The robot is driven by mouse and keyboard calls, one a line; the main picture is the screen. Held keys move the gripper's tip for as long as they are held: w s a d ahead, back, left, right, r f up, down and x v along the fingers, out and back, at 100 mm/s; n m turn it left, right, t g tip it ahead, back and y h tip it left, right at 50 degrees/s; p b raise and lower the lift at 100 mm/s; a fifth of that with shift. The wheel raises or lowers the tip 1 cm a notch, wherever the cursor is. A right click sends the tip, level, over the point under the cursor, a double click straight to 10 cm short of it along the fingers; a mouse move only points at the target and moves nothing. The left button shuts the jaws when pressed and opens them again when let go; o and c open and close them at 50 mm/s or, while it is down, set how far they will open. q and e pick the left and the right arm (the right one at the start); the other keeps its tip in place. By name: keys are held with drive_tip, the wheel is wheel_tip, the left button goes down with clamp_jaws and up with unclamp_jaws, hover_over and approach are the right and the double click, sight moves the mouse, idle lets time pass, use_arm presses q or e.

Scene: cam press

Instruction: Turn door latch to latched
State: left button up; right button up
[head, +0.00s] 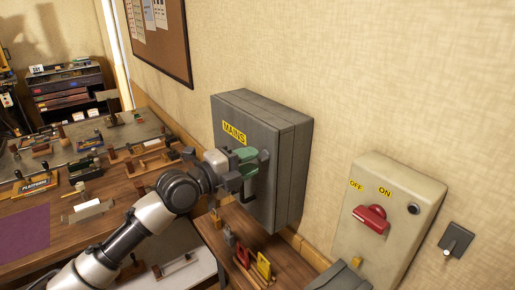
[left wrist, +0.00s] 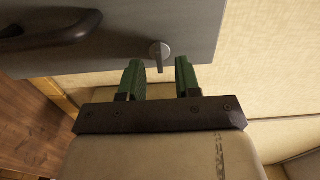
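The grey MAINS box (head: 262,130) hangs on the wall with its door shut or nearly so; I cannot tell which. My left gripper (head: 250,158) is in front of that door. In the left wrist view the door latch (left wrist: 160,54), a small round grey knob with a short tab, is on the grey door (left wrist: 120,30). The green fingers of my left gripper (left wrist: 158,72) are open, one to each side of the latch tab, with gaps on both sides. The latch is hidden behind the gripper in the head view. My right gripper is not in view.
A dark door handle (left wrist: 50,32) is left of the latch in the left wrist view. A switch box (head: 388,215) with a red lever (head: 370,216) is on the wall to the right. A bench (head: 212,235) with coloured parts stands below the MAINS box.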

use_arm(q)
drive_tip(key=x, duration=0.2)
drive_tip(key=shift+w+d+p, duration=0.25)
drive_tip(key=shift+p, duration=0.1)
